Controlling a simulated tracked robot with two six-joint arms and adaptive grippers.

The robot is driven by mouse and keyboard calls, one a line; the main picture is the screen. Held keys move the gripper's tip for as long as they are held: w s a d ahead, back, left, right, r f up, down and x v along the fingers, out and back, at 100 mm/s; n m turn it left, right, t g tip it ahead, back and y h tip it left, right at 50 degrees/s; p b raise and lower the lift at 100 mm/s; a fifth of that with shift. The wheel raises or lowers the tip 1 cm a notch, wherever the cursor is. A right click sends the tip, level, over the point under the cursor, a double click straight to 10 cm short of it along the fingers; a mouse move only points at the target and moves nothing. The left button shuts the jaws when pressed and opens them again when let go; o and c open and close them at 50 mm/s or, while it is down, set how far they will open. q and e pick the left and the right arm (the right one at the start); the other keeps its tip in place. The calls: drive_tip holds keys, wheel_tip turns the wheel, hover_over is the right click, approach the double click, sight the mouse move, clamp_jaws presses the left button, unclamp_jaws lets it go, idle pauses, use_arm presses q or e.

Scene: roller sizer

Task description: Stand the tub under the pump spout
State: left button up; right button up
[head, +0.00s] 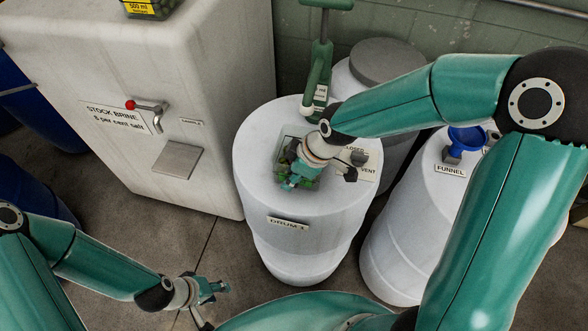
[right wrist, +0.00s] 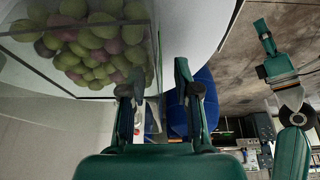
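The clear tub (head: 312,182) of green and reddish olives stands on top of Drum 1 (head: 258,170), in front of the green pump (head: 318,75). My right gripper (head: 292,182) is over the tub and hides part of it. In the right wrist view the tub (right wrist: 85,50) fills the upper left. The right gripper's fingers (right wrist: 160,85) are apart, with the tub's side edge showing between them; whether they touch it I cannot tell. The spout's end is hard to make out. My left gripper (head: 208,298) is open and empty, low and left of the drum.
A pale stock brine tank (head: 215,95) with a red-knobbed tap (head: 145,107) stands at left, a labelled container (head: 150,8) on top. A drum (head: 415,225) with a blue funnel (head: 467,138) stands at right.

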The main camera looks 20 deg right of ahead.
drive_tip(key=v, duration=1.2)
